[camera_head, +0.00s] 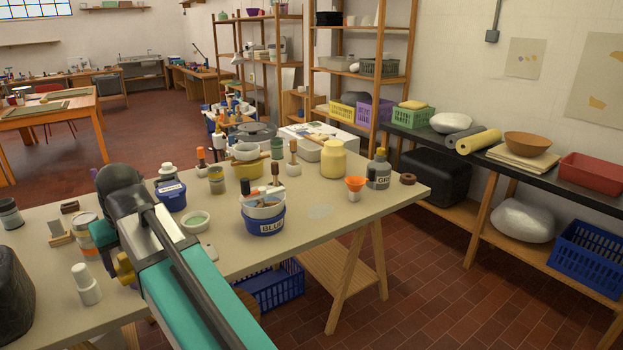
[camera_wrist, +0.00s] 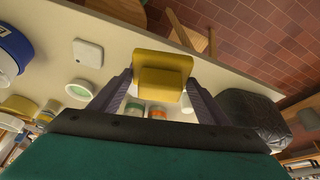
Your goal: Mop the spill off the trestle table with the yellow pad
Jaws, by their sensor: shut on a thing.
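The yellow pad (camera_wrist: 163,62) is clamped between the fingers of my gripper (camera_wrist: 161,88) in the wrist view, above the table's near side. In the head view only a bit of the yellow pad (camera_head: 124,268) shows beside my arm, which hides most of my gripper. The trestle table (camera_head: 345,222) has a beige top. The spill, a pale greyish patch (camera_head: 320,211), lies on it near the right front edge, right of the blue tub (camera_head: 263,222). My gripper is well to the left of the spill, apart from it.
An orange funnel (camera_head: 355,185) on a small jar, a grey bottle (camera_head: 378,172) and a brown ring (camera_head: 407,178) stand right of the spill. A white-green dish (camera_head: 195,222) is by my arm. A black rounded object (camera_wrist: 250,118) is near my gripper. Table around the spill is bare.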

